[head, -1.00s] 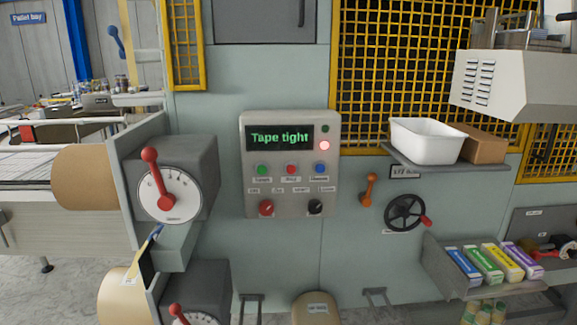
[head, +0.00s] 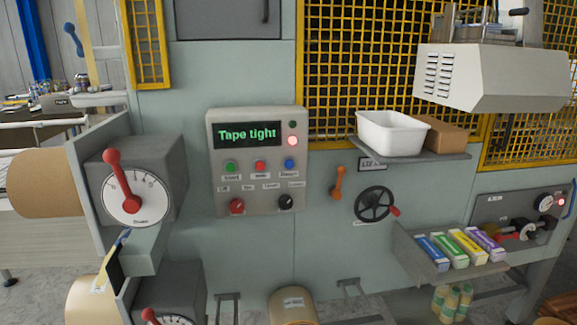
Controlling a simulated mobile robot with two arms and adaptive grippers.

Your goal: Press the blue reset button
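The blue button (head: 289,165) is on the grey control panel (head: 258,198), at the right end of a row with a green button (head: 230,167) and a red button (head: 260,166). Small labels under the buttons are too blurred to read surely. The panel's display (head: 247,134) reads "Tape tight" in green. A lamp (head: 293,140) beside the display glows red, and a dark green lamp above it looks unlit. Neither of my grippers shows in the head view.
A red-lever dial box (head: 181,160) juts out left of the panel. Right of the panel are an orange lever (head: 338,185), a black handwheel (head: 375,204) and a shelf (head: 440,156) with a white bin (head: 391,132). The space before the panel is clear.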

